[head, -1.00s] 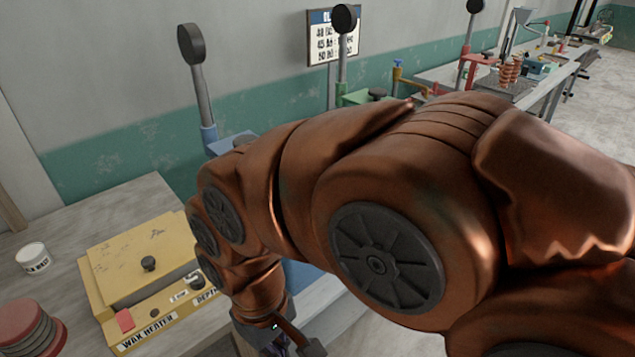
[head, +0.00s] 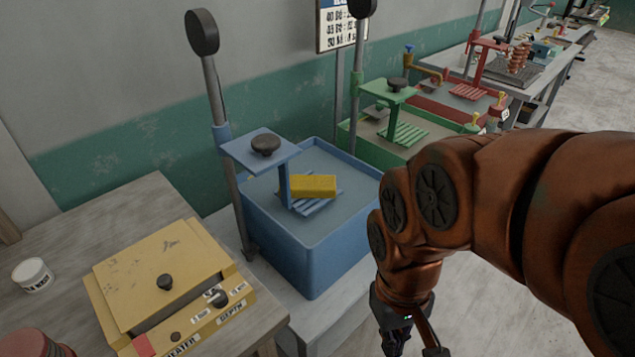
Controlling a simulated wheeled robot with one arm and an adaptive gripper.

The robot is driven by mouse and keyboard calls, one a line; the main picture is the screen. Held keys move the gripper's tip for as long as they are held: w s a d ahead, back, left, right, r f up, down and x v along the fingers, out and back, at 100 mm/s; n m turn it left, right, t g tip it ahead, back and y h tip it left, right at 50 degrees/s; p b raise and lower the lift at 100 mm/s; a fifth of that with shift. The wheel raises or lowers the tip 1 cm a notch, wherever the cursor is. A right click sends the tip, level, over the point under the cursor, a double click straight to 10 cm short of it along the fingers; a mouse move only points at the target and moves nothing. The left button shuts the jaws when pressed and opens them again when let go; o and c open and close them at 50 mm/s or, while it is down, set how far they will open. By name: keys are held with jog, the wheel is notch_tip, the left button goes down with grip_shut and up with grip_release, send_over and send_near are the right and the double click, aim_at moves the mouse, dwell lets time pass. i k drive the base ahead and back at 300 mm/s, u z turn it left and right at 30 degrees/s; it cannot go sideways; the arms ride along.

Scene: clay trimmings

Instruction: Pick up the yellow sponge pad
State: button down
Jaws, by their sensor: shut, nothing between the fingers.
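The yellow sponge pad (head: 314,186) is a small block lying on a blue slatted rack (head: 316,205) inside the blue tub (head: 318,256). My gripper (head: 412,345) is at the bottom edge of the head view, to the right of the tub and apart from the sponge. Its fingers are shut and empty, partly cut off by the frame. My copper-coloured arm comes in from the right and does not cover the sponge.
A blue lever press (head: 260,150) with a black knob stands at the tub's left, its plate near the sponge. A yellow wax heater (head: 160,275) sits on the left table. Green (head: 400,120) and red (head: 465,100) stations stand behind. The floor at right is open.

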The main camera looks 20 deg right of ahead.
aim_at(302, 185)
jog(key=z, duration=1.15)
jog(key=i, duration=0.7)
jog(key=u, duration=2.3)
